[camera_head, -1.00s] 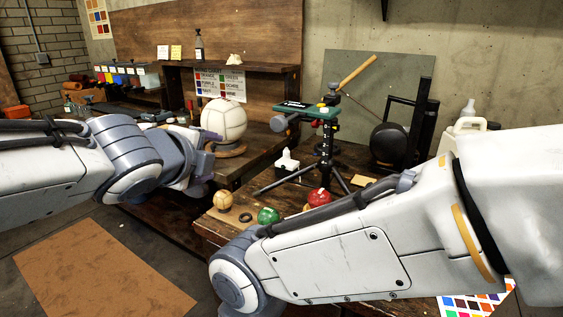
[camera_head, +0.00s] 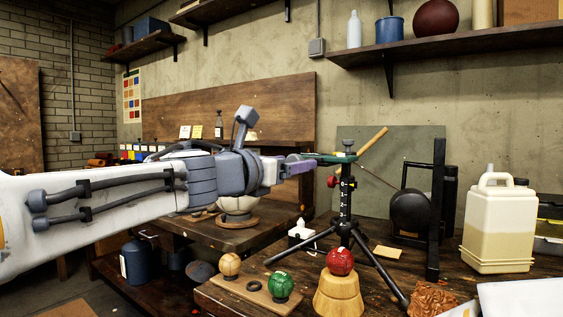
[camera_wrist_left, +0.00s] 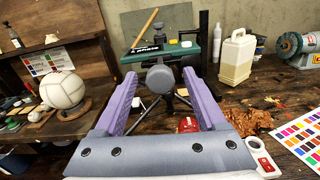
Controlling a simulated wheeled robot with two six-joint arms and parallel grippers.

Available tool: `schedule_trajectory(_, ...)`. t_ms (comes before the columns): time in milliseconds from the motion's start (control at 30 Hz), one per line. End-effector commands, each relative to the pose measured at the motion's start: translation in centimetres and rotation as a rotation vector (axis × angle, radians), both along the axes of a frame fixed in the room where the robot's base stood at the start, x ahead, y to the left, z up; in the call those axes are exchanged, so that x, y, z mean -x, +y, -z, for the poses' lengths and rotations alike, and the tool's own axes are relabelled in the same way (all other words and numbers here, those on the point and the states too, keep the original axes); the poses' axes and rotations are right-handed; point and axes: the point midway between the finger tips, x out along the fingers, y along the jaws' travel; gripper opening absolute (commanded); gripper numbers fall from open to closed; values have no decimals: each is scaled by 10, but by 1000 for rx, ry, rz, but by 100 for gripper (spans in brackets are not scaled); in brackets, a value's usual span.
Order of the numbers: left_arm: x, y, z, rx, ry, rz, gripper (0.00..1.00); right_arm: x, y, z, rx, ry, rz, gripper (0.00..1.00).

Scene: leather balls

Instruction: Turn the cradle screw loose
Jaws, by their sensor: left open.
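The cradle is a dark green head (camera_head: 335,159) on a black tripod stand, upright on the bench. In the left wrist view, the cradle's green plate (camera_wrist_left: 150,57) lies across the far end of my fingers. A round grey screw knob (camera_wrist_left: 161,79) faces me in front of it. My left gripper (camera_head: 304,165) is open, its purple fingers at the left side of the cradle. In the left wrist view my fingers (camera_wrist_left: 160,85) stand on either side of the knob; I cannot tell whether they touch it. The head view hides the knob behind the gripper. My right gripper is out of view.
A red ball (camera_head: 340,262) on a wooden stand, a green ball (camera_head: 281,285) and a tan ball (camera_head: 229,265) stand at the front. A black frame (camera_head: 437,215) and a jug (camera_head: 497,225) stand right. A large pale ball (camera_wrist_left: 62,88) is left in the wrist view.

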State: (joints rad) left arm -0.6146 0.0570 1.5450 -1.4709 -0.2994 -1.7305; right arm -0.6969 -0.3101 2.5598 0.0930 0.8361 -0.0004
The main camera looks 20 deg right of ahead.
Motion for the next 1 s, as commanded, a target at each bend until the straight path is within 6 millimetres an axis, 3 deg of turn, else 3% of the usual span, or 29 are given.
schedule_trajectory(233, -23, -29, -1, 1, 3, 0, 74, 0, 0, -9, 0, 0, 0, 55)
schedule_trajectory(633, -28, -35, 0, 2, 2, -1, 74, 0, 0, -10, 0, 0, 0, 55)
schedule_trajectory(667, -28, -35, 0, 2, 2, -1, 66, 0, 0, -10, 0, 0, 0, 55)
schedule_trajectory(833, -28, -35, 0, 2, 2, -1, 1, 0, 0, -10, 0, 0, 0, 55)
schedule_trajectory(1000, -28, -35, 0, 4, 5, -2, 0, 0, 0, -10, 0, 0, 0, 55)
